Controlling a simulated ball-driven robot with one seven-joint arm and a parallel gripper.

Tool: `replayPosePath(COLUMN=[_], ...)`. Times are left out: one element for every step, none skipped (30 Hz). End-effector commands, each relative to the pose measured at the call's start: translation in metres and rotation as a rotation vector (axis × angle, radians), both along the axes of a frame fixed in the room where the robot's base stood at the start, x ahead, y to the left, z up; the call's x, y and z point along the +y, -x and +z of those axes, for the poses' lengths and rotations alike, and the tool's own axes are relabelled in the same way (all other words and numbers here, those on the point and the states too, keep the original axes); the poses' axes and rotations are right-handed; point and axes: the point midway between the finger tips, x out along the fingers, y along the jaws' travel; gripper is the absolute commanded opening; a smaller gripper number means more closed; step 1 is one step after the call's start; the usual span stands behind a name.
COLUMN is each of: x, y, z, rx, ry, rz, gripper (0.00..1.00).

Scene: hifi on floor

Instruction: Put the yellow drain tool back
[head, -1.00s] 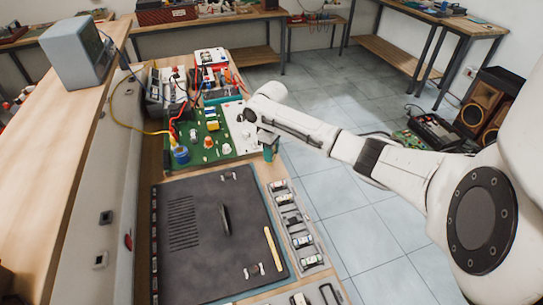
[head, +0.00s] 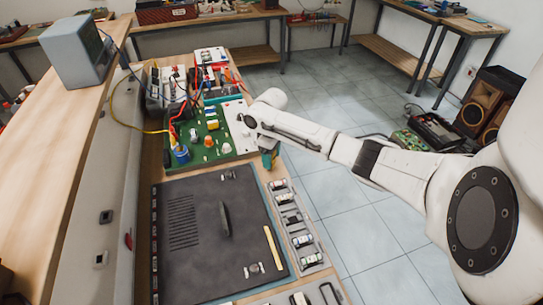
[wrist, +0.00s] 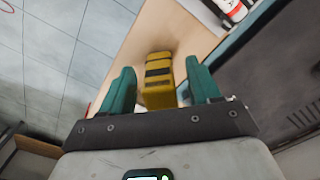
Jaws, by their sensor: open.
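A yellow block with dark bands, which looks like the drain tool (wrist: 159,82), shows between my fingers in the wrist view. It lies over a strip of bare wood. My gripper (wrist: 160,68) is open, with one teal finger on each side of the tool and gaps visible. I cannot tell how deep the tool sits between them. In the head view my gripper (head: 267,158) is at the bench's right edge, below the green board, with a small yellow patch beside it.
A green circuit board (head: 205,150) with components lies beyond a black mat (head: 195,265). A narrow tray (head: 300,240) of small parts runs along the mat's right side. A grey ledge (head: 100,200) borders the left. Tiled floor (head: 340,205) lies open to the right.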

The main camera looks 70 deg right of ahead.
Motion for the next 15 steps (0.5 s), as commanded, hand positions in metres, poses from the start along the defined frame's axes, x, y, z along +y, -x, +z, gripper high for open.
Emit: replayPosePath(x=[0.000, 0.000, 0.000, 0.000, 0.000, 0.000, 0.000, 0.000, 0.000, 0.000, 0.000, 0.000, 0.000, 0.000, 0.000], y=[0.000, 0.000, 0.000, 0.000, 0.000, 0.000, -0.001, -0.001, -0.001, -0.001, -0.001, -0.001, -0.001, -0.001, -0.001], z=[0.000, 0.001, 0.002, 0.003, 0.005, 0.008, 0.011, 0.015, 0.022, 0.027, 0.033, 0.041, 0.048, 0.054, 0.063], rx=[0.000, 0.000, 0.000, 0.000, -0.001, -0.001, -0.001, -0.003, -0.003, -0.003, -0.003, -0.004, -0.004, -0.004, -0.004], ry=[0.000, 0.000, 0.001, 0.001, 0.000, 0.000, -0.001, -0.001, -0.001, 0.000, 0.000, 0.001, 0.001, 0.000, 0.001], rz=[0.000, 0.000, 0.000, 0.001, 0.001, 0.001, 0.001, 0.001, 0.001, 0.001, 0.001, 0.001, 0.002, 0.001, 0.001], gripper=[0.62, 0.62, 0.62, 0.62, 0.62, 0.62, 0.62, 0.62, 0.62, 0.62, 0.62, 0.62, 0.62, 0.62, 0.62])
